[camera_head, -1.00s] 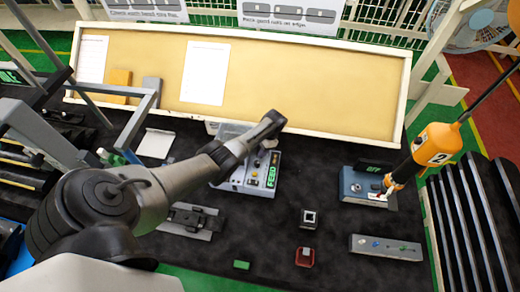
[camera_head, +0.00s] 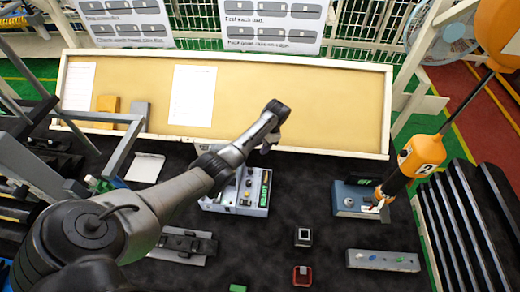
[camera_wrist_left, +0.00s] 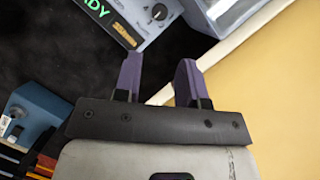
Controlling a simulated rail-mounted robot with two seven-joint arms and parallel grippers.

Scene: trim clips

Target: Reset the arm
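My left arm (camera_head: 180,190) comes in from the left and reaches across the bench. Its gripper (camera_head: 270,143) is raised in front of the tan board, above and behind the grey control box (camera_head: 245,190) with a green display. In the left wrist view, the two purple fingers of my left gripper (camera_wrist_left: 160,75) stand apart with nothing between them. The control box (camera_wrist_left: 125,15) also shows there, with "DY" readable on its display. My right gripper is not in view.
A tan board (camera_head: 290,100) with white sheets stands at the back. An orange tool (camera_head: 420,155) marked 2 hangs over a blue box (camera_head: 352,200) at right. A grey rail fixture (camera_head: 185,245), black block (camera_head: 303,236), red-based part (camera_head: 302,275) and grey strip (camera_head: 383,260) lie on the dark bench.

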